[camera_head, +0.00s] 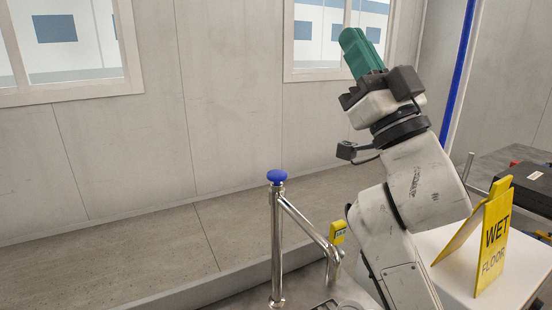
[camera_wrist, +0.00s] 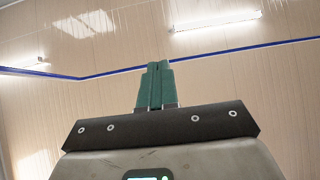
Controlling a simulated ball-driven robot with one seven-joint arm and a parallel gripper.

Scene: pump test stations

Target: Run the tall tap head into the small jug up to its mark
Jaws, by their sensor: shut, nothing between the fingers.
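The tall tap head (camera_head: 277,232) is a chrome post with a blue knob on top, and a chrome spout slopes down to the right from it. My gripper (camera_head: 353,40) has green fingers and is raised high, up and to the right of the tap, pointing upward away from it. In the wrist view my gripper (camera_wrist: 154,68) has its green fingers together and empty, facing the wall and ceiling.
A yellow wet floor sign (camera_head: 492,240) stands on a white surface (camera_head: 522,270) at the right. A small yellow device (camera_head: 337,232) sits by the spout. A dark case (camera_head: 530,187) lies on a table at the far right. The floor at the left is clear.

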